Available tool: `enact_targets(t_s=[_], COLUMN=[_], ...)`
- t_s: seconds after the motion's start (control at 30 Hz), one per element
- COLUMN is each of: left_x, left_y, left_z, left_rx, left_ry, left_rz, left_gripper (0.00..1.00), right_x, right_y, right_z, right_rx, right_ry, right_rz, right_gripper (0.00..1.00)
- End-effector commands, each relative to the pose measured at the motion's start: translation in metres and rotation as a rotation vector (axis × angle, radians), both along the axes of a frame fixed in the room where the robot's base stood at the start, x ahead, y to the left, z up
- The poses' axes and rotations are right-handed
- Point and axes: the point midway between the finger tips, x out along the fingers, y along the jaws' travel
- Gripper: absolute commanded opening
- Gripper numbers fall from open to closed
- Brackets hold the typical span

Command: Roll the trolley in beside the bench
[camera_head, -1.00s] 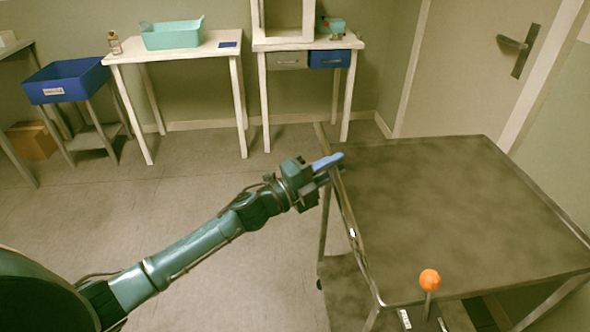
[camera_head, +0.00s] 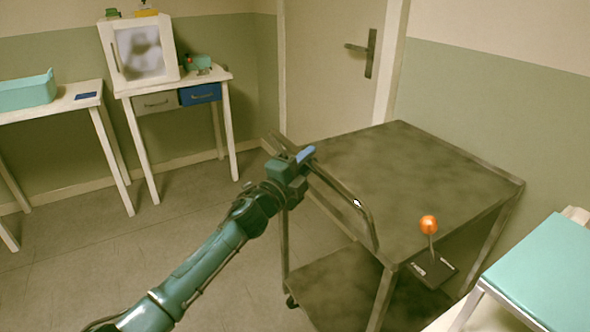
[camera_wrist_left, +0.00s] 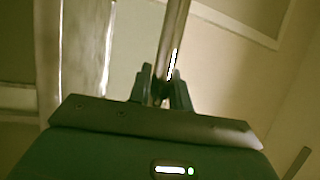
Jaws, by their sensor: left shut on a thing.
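The trolley (camera_head: 400,170) is a dark, mottled metal table with a lower shelf (camera_head: 345,285) and a caster at its left foot. A bar handle (camera_head: 346,193) runs along its left side. My left gripper (camera_head: 304,156) is shut on this handle near its far end. In the left wrist view the handle bar (camera_wrist_left: 174,35) passes between the fingers (camera_wrist_left: 162,88). My right gripper is out of view. A low bench-like stand with a turquoise top (camera_head: 545,262) is at the lower right, partly cut off; I cannot tell whether it is the bench.
An orange ball knob (camera_head: 429,225) rises on a stem from a dark plate at the trolley's near edge. A white table (camera_head: 222,74) with drawers and a cabinet (camera_head: 140,50) stands at the back left. A door (camera_head: 335,60) is behind the trolley. Left floor is open.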

Motion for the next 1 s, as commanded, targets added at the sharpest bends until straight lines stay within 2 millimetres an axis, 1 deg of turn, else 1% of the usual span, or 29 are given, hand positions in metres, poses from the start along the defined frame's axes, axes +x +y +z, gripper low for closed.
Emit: enact_targets(t_s=[0.07,0.33,0.37,0.6,0.87,1.0], left_x=[0.0004,0.0005,0.0006,0.0007,0.0004,-0.0049], left_y=[-0.0034,-0.0037,-0.0038,-0.0026,-0.0014,0.0047], left_z=[0.0016,0.0029,0.0029,0.0017,0.0009,-0.0007], left_rx=[-0.002,-0.002,-0.003,-0.001,0.0,0.001], left_ry=[-0.001,-0.001,-0.002,-0.001,0.0,0.0], left_rz=[-0.001,-0.001,-0.001,0.0,0.001,0.002], left_gripper=[0.0,0.0,0.21,0.4,0.41,0.41], right_x=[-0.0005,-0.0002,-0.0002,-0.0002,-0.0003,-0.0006], right_y=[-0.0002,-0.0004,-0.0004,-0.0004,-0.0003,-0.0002], right_z=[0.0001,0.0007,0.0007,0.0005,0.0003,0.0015], right_rx=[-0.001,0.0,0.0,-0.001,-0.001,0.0], right_ry=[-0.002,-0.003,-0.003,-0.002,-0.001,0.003], right_rz=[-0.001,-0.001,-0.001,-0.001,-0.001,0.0], right_gripper=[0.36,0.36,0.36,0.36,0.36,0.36])
